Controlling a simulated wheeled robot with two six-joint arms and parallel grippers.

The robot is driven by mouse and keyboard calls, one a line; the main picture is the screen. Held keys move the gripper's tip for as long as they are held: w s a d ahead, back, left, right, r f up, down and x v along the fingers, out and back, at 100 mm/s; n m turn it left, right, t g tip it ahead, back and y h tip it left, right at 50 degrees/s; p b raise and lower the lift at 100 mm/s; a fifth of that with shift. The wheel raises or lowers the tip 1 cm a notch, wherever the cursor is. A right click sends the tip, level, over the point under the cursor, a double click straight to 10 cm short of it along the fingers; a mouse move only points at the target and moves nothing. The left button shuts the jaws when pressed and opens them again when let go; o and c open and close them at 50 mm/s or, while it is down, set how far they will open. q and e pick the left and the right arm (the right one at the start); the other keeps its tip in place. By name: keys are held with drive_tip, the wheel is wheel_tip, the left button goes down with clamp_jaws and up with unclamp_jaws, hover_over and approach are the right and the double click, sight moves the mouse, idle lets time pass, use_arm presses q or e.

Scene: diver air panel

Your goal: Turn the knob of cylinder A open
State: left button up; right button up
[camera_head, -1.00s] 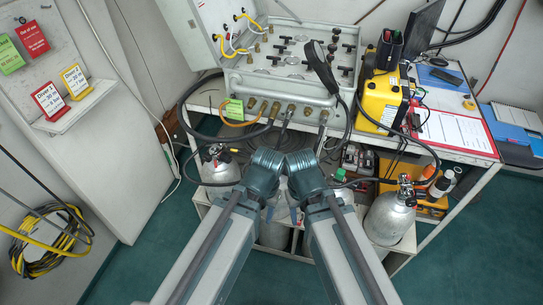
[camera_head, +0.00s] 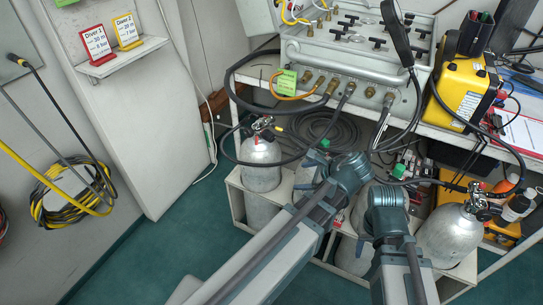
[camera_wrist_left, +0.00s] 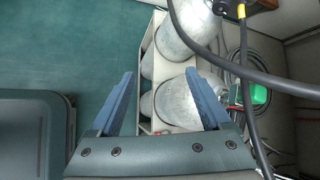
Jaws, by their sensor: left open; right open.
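Grey gas cylinders with valves stand in a white rack below the bench. One (camera_head: 260,162) is at the left, with its valve knob (camera_head: 264,124) on top and a hose attached. Another (camera_head: 447,236) is at the right, its valve (camera_head: 480,200) on its shoulder. I cannot read which is cylinder A. My left gripper (camera_head: 350,172) is in front of the middle of the rack, fingertips hidden in the head view. In the left wrist view it is open (camera_wrist_left: 163,100) and empty, above grey cylinders (camera_wrist_left: 178,100). My right gripper (camera_head: 387,198) is to its right, fingers hidden.
A valve panel (camera_head: 345,68) with hoses sits on the bench above the rack. Black hoses loop around the left cylinder. Green knobs (camera_head: 399,170) show between the cylinders. A yellow box (camera_head: 466,90) stands at the right. Green floor (camera_head: 150,260) is clear at the left.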

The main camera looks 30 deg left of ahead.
use_arm(q)
drive_tip(key=w+a+f+m+t+y+b, duration=0.2)
drive_tip(key=w+a+m+y+b, duration=0.1)
drive_tip(key=m+b, duration=0.5)
drive_tip(key=w+a+f+m+t+y+b, duration=0.2)
drive_tip(key=w+a+f+m+y+b, duration=0.1)
drive_tip(key=w+m+b, duration=0.5)
drive_tip(key=shift+a+f+y+b, duration=0.2)
drive_tip(key=shift+a+y+b, duration=0.45)
drive_tip(key=shift+y+b, duration=0.5)
use_arm(e)
wheel_tip(320, 180, down, 21)
use_arm(q)
drive_tip(key=shift+w, duration=0.1)
use_arm(e)
drive_tip(key=shift+f, duration=0.1)
